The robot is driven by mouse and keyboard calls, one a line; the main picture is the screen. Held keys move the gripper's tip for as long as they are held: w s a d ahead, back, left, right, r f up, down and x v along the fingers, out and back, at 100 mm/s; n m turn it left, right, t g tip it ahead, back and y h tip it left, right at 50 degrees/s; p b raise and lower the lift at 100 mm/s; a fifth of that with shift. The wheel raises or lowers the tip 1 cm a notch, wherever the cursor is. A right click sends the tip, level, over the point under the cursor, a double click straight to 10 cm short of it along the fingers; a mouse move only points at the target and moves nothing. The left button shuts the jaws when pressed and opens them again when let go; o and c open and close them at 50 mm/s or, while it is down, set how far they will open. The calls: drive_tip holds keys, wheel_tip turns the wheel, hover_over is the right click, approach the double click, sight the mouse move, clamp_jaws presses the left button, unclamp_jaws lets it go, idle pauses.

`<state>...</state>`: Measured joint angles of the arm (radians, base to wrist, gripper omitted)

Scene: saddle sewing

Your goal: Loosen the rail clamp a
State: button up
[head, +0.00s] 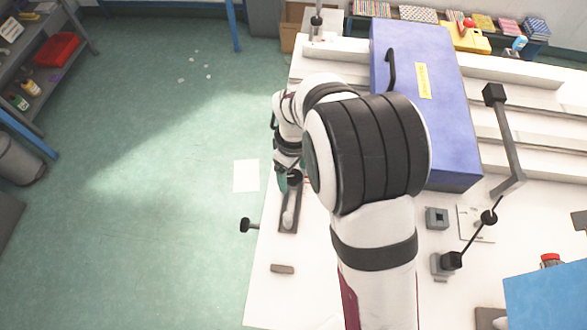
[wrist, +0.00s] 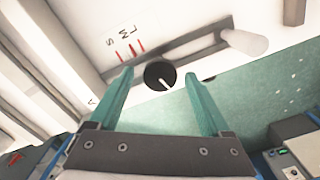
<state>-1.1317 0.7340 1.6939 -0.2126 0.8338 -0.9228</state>
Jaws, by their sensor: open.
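My gripper (wrist: 158,76) is open, with one teal finger on each side of a round black knob (wrist: 160,75) in the wrist view. The knob has a white pointer line and sits at a grey slotted plate near the table edge. I cannot tell whether the fingers touch it. No label names rail clamp a, so I cannot tell for sure which part it is. In the head view my gripper (head: 287,182) is at the far end of the grey plate (head: 287,229), partly hidden by my wrist.
A white rounded handle (wrist: 245,42) lies on the plate; red marks with S, M, L letters (wrist: 130,48) are beside it. A blue box (head: 440,130) stands right of my arm.

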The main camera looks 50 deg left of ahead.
sight(294, 175)
wheel_tip(294, 175, up, 16)
drive_tip(key=shift+f, duration=0.15)
idle(0.3)
drive_tip(key=w+d+r+m, duration=0.25)
drive_tip(key=d+m, duration=0.35)
drive_tip(key=d, duration=0.5)
drive_tip(key=w+d+r+m, duration=0.25)
drive_tip(key=d+m, duration=0.35)
drive_tip(key=d, duration=0.4)
drive_tip(key=s+d+f+m+y, duration=0.1)
drive_tip(key=s+d+m, duration=0.4)
drive_tip(key=d+m, duration=0.2)
drive_tip(key=s+d+f+m, duration=0.2)
drive_tip(key=s+d+m, duration=0.3)
drive_tip(key=d+m, duration=0.2)
drive_tip(key=shift+s+d+f+m+y, duration=0.2)
drive_tip(key=shift+f+m+y, duration=0.1)
drive_tip(key=shift+y, duration=0.1)
drive_tip(key=shift+w, duration=0.1)
